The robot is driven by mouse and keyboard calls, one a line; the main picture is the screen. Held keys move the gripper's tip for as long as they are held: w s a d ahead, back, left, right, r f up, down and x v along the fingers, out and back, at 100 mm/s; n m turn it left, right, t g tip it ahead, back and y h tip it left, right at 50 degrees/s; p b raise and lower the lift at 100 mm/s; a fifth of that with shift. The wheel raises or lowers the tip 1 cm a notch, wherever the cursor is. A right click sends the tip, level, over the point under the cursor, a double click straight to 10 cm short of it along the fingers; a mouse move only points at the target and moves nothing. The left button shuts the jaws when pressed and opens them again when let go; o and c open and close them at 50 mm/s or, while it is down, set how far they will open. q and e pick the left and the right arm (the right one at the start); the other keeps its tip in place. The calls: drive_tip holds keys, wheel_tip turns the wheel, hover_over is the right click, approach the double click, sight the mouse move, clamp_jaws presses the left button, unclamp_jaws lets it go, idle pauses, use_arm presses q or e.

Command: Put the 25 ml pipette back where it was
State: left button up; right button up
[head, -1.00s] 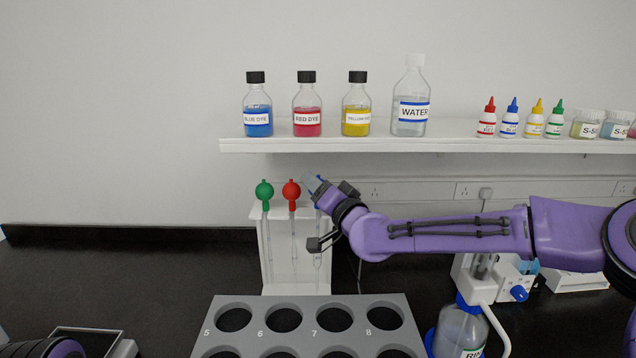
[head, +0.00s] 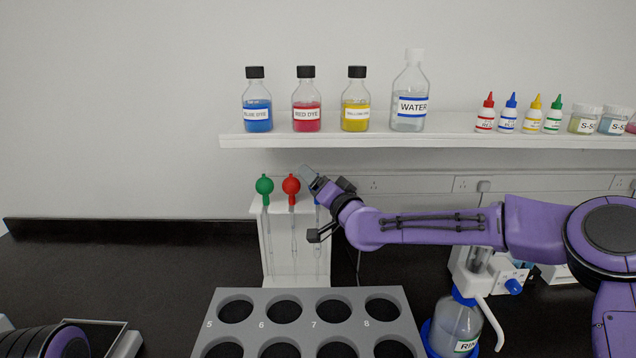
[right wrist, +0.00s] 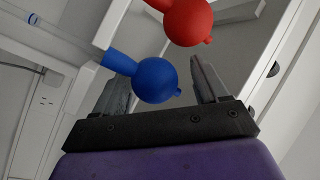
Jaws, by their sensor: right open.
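A white rack (head: 257,240) on the counter holds pipettes with a green bulb (head: 264,185), a red bulb (head: 291,184) and a blue bulb. The blue-bulb pipette (head: 318,230) stands upright at the rack's right end, its bulb mostly hidden by my gripper. No volume mark is readable, so I cannot tell which is 25 ml. My right gripper (head: 308,175) is at the top of that pipette. In the right wrist view the blue bulb (right wrist: 156,81) lies between the open fingers (right wrist: 160,78), with gaps beside it. The red bulb (right wrist: 190,18) is close by. My left gripper is out of view.
A shelf (head: 440,130) with dye bottles and a water bottle (head: 411,92) runs above the rack. A grey tube block (head: 395,305) with numbered holes stands in front. A rinse bottle (head: 456,328) is at the right. The counter left of the rack is mostly clear.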

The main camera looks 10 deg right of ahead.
drive_tip(key=shift+r+p, duration=0.35)
drive_tip(key=shift+r, duration=0.05)
drive_tip(key=b+v, duration=0.2)
drive_tip(key=v, duration=0.1)
drive_tip(key=shift+s+f, duration=0.1)
drive_tip(key=shift+f, duration=0.3)
drive_tip(key=b+v, duration=0.2)
drive_tip(key=v, duration=0.6)
drive_tip(key=shift+s, duration=0.4)
drive_tip(key=shift+d+r, duration=0.15)
